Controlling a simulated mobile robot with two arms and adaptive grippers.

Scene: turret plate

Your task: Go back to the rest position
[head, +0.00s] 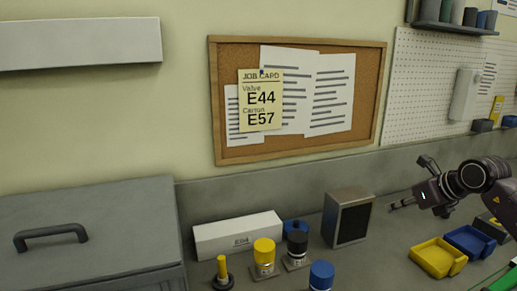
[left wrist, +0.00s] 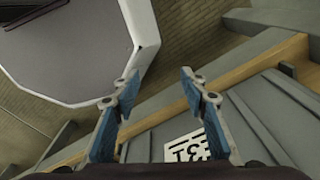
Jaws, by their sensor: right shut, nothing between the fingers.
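My right gripper (head: 398,203) is at the right side of the head view, above the grey worktop. Its fingers point left and are shut with nothing between them. It is apart from the dark speaker-like box (head: 349,219) to its left and the yellow tray (head: 436,257) below. My left gripper (left wrist: 158,84) shows in the left wrist view with its two blue-and-grey fingers spread and an empty gap between them. It does not show in the head view.
Yellow, black and blue capped containers (head: 264,257) stand on the worktop by a white carton (head: 238,235). A blue tray (head: 470,241) sits beside the yellow one. A grey chest with a handle (head: 90,225) is at left. A corkboard (head: 298,145) hangs behind.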

